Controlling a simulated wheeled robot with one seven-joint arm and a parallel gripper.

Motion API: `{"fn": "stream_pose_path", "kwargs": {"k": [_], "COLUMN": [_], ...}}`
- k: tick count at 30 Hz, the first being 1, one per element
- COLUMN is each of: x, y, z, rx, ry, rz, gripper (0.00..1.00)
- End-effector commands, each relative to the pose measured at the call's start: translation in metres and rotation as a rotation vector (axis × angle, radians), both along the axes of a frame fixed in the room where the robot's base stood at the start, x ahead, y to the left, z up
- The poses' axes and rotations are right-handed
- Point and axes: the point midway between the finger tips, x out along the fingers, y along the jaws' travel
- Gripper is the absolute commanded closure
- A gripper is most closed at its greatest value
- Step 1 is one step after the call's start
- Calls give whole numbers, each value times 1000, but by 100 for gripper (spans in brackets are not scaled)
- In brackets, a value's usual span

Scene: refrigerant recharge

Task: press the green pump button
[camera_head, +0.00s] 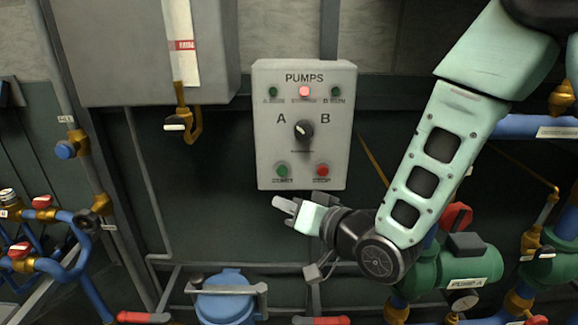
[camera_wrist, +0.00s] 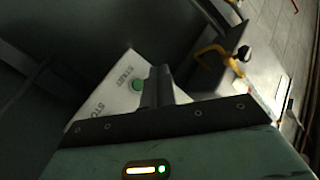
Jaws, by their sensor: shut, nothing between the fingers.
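The grey pump panel (camera_head: 265,140) hangs on the wall, labelled PUMPS. Its green button (camera_head: 282,170) is at the lower left, with the red stop button (camera_head: 322,170) at the lower right. My gripper (camera_head: 282,204) is shut and empty, its fingertips just below the panel's lower edge and under the green button, apart from it in the picture. In the wrist view the shut fingers (camera_wrist: 157,86) stand just beside the green button (camera_wrist: 137,84); I cannot tell the gap in depth. The red button is not visible there.
A selector knob (camera_head: 304,130) sits mid-panel between A and B; the red lamp (camera_head: 305,91) above it is lit. A brass valve with a hook-shaped pipe (camera_head: 191,125) hangs left of the panel. A blue tank (camera_head: 225,300) and green pump (camera_head: 470,265) stand below.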

Motion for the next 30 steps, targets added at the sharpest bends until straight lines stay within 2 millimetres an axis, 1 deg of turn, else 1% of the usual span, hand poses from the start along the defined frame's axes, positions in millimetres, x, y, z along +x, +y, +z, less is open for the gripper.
{"fn": "stream_pose_path", "kwargs": {"k": [10,14,17,30], "x": [1,5,13,71], "y": [0,0,0,-3], "z": [1,1,2,1], "rx": [6,6,6,7], "ry": [-4,-4,-3,-5], "rz": [-1,-1,-2,-3], "gripper": [100,100,100,100]}}
